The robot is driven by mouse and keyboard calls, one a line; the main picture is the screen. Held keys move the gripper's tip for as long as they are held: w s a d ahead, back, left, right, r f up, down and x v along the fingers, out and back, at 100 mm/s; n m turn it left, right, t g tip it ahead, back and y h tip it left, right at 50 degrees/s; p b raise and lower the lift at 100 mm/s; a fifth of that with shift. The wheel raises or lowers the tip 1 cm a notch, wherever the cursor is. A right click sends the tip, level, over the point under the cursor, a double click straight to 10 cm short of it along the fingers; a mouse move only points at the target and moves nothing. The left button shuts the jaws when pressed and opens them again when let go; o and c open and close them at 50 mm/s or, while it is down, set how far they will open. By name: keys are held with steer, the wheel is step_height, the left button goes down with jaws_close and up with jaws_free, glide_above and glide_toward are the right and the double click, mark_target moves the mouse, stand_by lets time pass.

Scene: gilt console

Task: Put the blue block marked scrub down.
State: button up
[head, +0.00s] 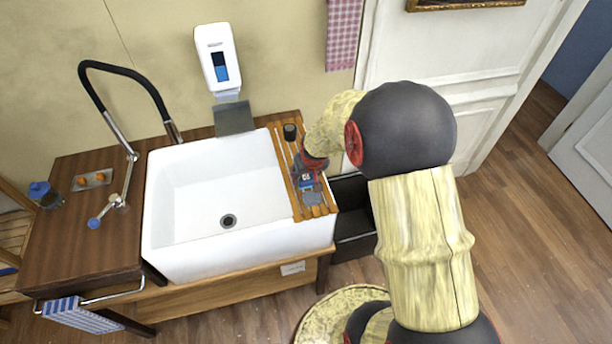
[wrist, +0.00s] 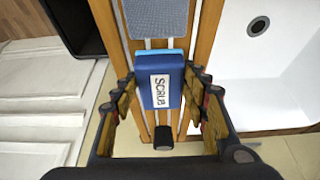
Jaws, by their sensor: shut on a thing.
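The blue block marked scrub (wrist: 160,84) has a white label reading "SCRUB" and sits between the two fingers of my gripper (wrist: 160,76). In the head view my gripper (head: 310,171) points down over the slatted wooden rack (head: 279,158) at the sink's right side. It is shut on the block, of which a little blue (head: 306,183) shows there. The block is above the slats; I cannot tell whether it touches them. A grey pad (wrist: 156,18) lies on the rack just beyond the block and also shows in the head view (head: 312,198).
A small dark cylinder (head: 290,131) stands at the rack's back end. The white sink (head: 185,225) is empty, left of the rack. A dark open bin (head: 352,225) stands right of the rack, below it. A tap (head: 128,150) and soap dispenser (head: 219,60) are farther left.

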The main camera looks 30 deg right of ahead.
steer(key=shift+f, duration=0.2)
steer(key=o, duration=1.1)
steer(key=shift+r, duration=0.15)
steer(key=shift+r, duration=0.3)
steer(key=s+a+r, duration=0.3)
steer(key=s+r, duration=0.1)
steer(key=r, duration=0.4)
steer(key=s+a+r+n+t+p, duration=0.1)
steer(key=s+a+r, duration=0.2)
steer(key=r, duration=0.4)
steer(key=s+a+r, duration=0.3)
steer(key=s+r, duration=0.1)
steer(key=r, duration=0.4)
steer(key=s+a+r+n, duration=0.1)
steer(key=s+a+r, duration=0.2)
steer(key=s, duration=0.3)
steer(key=s+a+r+n+y, duration=0.1)
steer(key=s+a+r, duration=0.2)
steer(key=s, duration=0.4)
steer(key=shift+a+r, duration=0.25)
steer(key=shift+a, duration=0.2)
